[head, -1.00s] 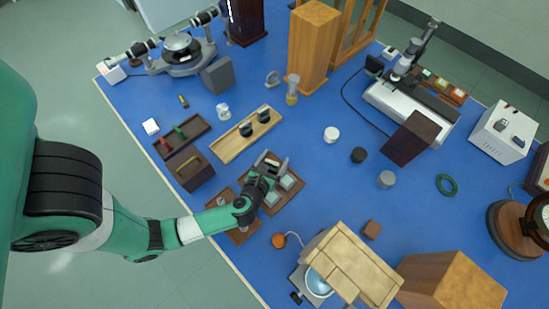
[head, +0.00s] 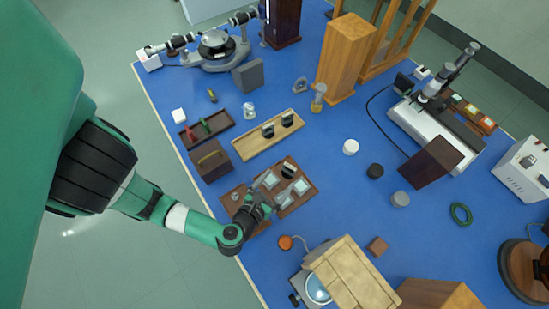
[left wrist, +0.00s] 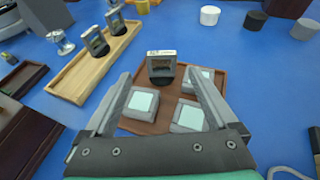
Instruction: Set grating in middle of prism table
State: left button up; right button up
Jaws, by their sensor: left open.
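The likely grating is a small upright dark-framed plate with a pale label (left wrist: 161,65), standing on the brown wooden tray (left wrist: 143,127). In the head view the upright plate (head: 289,169) is at the tray's far end. My left gripper (head: 277,183) is open over the tray. In the left wrist view its fingers (left wrist: 157,80) point toward the plate, with nothing held between them. Grey blocks with pale glassy tops (left wrist: 143,103) lie nearer on the tray. The prism table (head: 214,38) is the dark round top on the spectrometer at the back left. My right gripper is out of view.
A light wooden tray (head: 250,149) with two dark upright holders lies beyond the brown tray. A dark box (head: 210,160) and a small tray (head: 207,131) are left of it. A grey block (head: 247,75) stands near the spectrometer. A tall wooden box (head: 343,55) is right of it.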

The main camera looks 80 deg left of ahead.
pick_arm(q)
jog(key=shift+v, duration=0.75)
